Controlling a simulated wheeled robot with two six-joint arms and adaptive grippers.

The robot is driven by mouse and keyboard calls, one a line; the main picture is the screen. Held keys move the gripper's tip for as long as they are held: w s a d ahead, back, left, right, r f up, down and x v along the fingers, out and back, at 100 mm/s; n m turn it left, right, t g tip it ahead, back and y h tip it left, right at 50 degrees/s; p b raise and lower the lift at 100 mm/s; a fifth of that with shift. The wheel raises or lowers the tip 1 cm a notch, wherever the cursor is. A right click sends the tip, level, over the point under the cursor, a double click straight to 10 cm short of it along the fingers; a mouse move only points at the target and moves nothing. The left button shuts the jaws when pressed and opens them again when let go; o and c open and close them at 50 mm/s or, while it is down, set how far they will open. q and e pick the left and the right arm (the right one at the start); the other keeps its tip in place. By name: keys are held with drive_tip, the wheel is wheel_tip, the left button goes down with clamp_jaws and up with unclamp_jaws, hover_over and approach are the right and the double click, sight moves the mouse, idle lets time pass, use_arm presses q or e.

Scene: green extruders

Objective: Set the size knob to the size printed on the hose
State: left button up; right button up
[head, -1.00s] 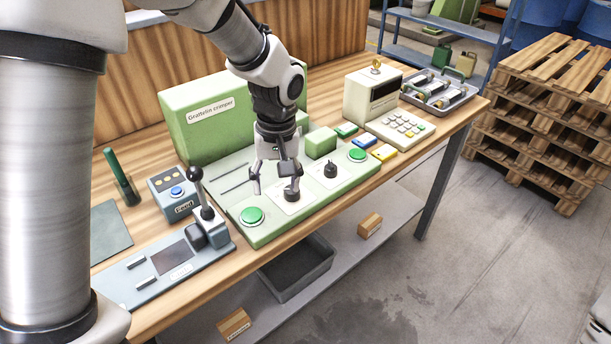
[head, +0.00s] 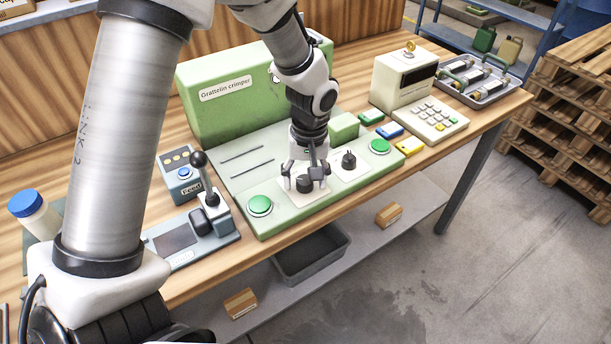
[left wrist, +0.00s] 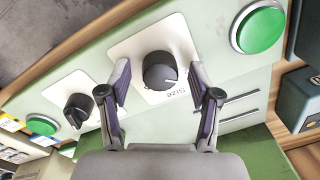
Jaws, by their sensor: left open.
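The size knob (head: 305,184) is a round black knob on a white plate at the front of the green Grattelin crimper (head: 222,112). In the left wrist view the knob (left wrist: 160,70) sits beside the printed word "Size", with a small pale mark near its edge. My left gripper (head: 306,180) points down over the knob. Its open fingers (left wrist: 160,78) stand on either side of the knob, with a gap on both sides. The numbers on the dial are too small to read. I cannot make out a printed hose. My right gripper is not in view.
A second black knob (head: 348,160) and two green buttons (head: 259,205) (head: 380,146) share the panel. A lever (head: 203,180) stands to the left. A keypad unit (head: 405,85) and a grey tray of parts (head: 478,80) are to the right.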

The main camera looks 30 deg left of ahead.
use_arm(q)
drive_tip(key=c, duration=1.1)
drive_tip(key=shift+c, duration=0.2)
drive_tip(key=shift+r+m+p, duration=0.15)
drive_tip(key=shift+m+p, duration=0.65)
drive_tip(key=shift+p, duration=0.05)
drive_tip(key=shift+m+p, duration=0.9)
drive_tip(key=shift+m, duration=0.3)
drive_tip(key=m+p, duration=0.2)
drive_tip(key=m, duration=0.1)
drive_tip(key=shift+s, duration=0.1)
drive_tip(key=shift+m+t+p, duration=0.3)
drive_tip(key=shift+m+p, duration=0.3)
drive_tip(key=shift+m, duration=0.9)
drive_tip(key=shift+f, duration=0.2)
